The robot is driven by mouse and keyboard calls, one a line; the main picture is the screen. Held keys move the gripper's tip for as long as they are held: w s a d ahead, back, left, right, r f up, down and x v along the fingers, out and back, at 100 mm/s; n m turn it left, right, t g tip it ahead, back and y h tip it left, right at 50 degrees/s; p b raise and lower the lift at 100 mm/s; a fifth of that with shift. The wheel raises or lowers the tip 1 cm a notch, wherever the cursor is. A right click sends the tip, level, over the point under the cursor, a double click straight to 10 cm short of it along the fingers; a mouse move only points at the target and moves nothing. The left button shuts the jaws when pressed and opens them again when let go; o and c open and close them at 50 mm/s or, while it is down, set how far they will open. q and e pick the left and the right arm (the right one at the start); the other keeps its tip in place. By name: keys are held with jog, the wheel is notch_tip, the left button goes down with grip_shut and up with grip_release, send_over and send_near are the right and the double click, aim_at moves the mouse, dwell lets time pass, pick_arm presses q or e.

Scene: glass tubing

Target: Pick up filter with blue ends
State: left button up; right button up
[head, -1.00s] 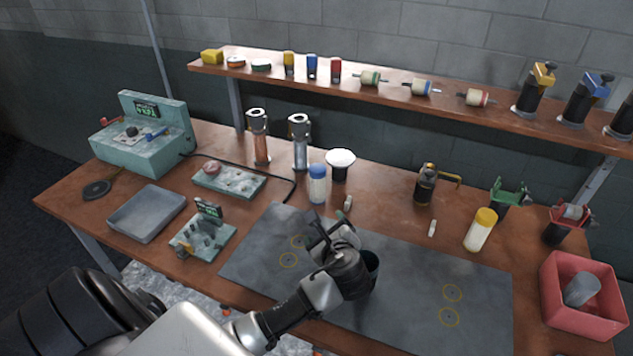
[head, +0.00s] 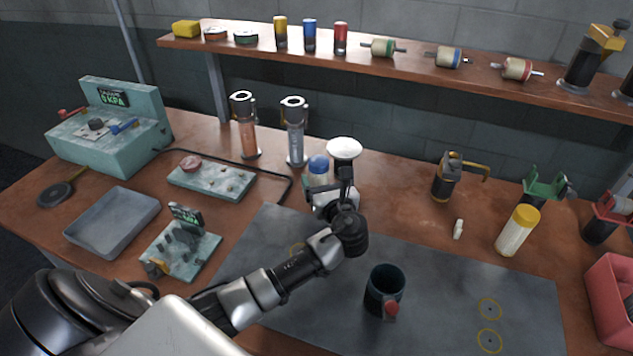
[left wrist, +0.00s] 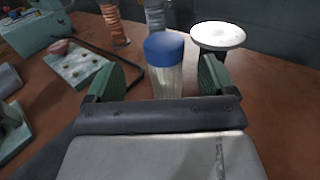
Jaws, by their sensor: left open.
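A filter with blue ends (head: 449,57), a cream cylinder with thin tips, lies on the wall shelf. A green-ended filter (head: 382,47) lies left of it and a red-ended one (head: 517,69) right of it. My left gripper (head: 333,186) is open over the table, well below and left of the blue-ended filter. In the left wrist view, a bottle with a blue cap (left wrist: 165,48) shows between and beyond its green-padded fingers (left wrist: 158,78). The bottle also shows in the head view (head: 318,166), partly hidden by the gripper. My right gripper is not in view.
A white-topped dark container (head: 344,150) stands right beside the blue-capped bottle. Two metal-topped cylinders (head: 294,130) stand behind. The shelf (head: 420,66) overhangs the table's back. A dark mug (head: 384,291) stands on the grey mat (head: 440,290). Table right of the white-topped container is fairly clear.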

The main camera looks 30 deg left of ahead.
aim_at(322, 167)
pick_arm(q)
jog(key=shift+w+a+r, duration=0.25)
jog(key=shift+w+a, duration=0.35)
jog(key=shift+a, duration=0.15)
jog(key=p+x, duration=0.1)
jog(key=x, duration=0.3)
jog(key=shift+w+a, duration=0.15)
jog(key=shift+w, duration=0.3)
jog(key=shift+c, duration=0.6)
jog(key=c, duration=1.1)
jog(key=shift+r, duration=0.1)
jog(key=shift+c, duration=0.2)
